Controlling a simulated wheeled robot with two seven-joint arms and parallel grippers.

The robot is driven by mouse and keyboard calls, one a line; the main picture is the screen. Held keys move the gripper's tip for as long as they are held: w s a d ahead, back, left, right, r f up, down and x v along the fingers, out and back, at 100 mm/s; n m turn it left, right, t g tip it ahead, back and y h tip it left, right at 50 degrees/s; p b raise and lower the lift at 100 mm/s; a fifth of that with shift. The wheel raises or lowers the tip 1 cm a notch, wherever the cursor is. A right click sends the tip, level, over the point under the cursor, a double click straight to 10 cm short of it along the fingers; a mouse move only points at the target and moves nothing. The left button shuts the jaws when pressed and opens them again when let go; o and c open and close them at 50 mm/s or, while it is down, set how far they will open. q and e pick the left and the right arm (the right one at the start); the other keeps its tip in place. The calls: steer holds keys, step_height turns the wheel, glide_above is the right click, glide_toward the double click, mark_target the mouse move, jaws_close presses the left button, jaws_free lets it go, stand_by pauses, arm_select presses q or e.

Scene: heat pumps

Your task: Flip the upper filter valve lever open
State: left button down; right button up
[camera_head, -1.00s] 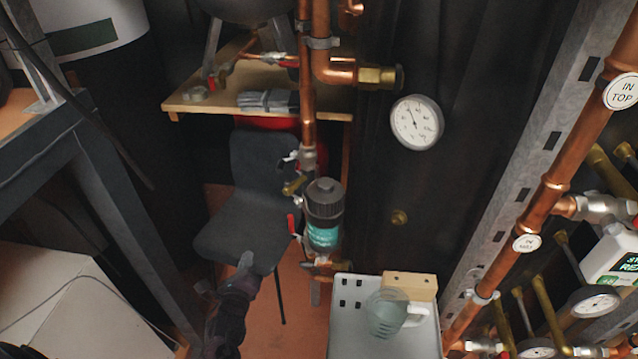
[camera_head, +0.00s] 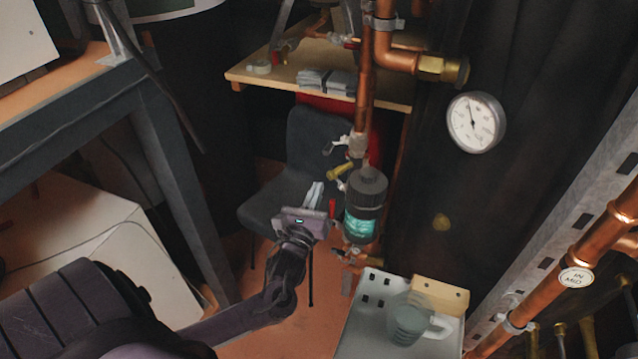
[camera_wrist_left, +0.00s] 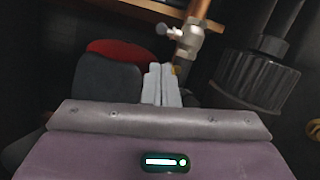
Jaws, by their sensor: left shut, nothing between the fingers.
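The filter (camera_head: 366,208), with a dark ribbed cap and a teal bowl, hangs below a vertical copper pipe. Its dark cap also shows at the right of the left wrist view (camera_wrist_left: 258,80). The upper filter valve (camera_head: 357,146) is a silver body above the cap, with a small pale lever (camera_head: 340,143) pointing left. The valve also shows at the top of the left wrist view (camera_wrist_left: 188,40). My left gripper (camera_head: 316,190) is shut and empty, left of the filter and below the upper valve. Its pale fingers (camera_wrist_left: 162,72) show pressed together. My right gripper is not in view.
A red handle (camera_head: 332,208) is close beside my left gripper. A dark chair (camera_head: 300,160) stands behind it. A glass mug (camera_head: 412,322) stands on a grey surface below the filter. A dial gauge (camera_head: 476,122) is at right, and a metal-framed bench (camera_head: 150,110) at left.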

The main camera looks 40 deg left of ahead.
arm_select(q)
steer(key=x, duration=0.8)
steer(key=shift+w+p, duration=0.2)
steer(key=shift+p, duration=0.25)
steer(key=shift+a, duration=0.1)
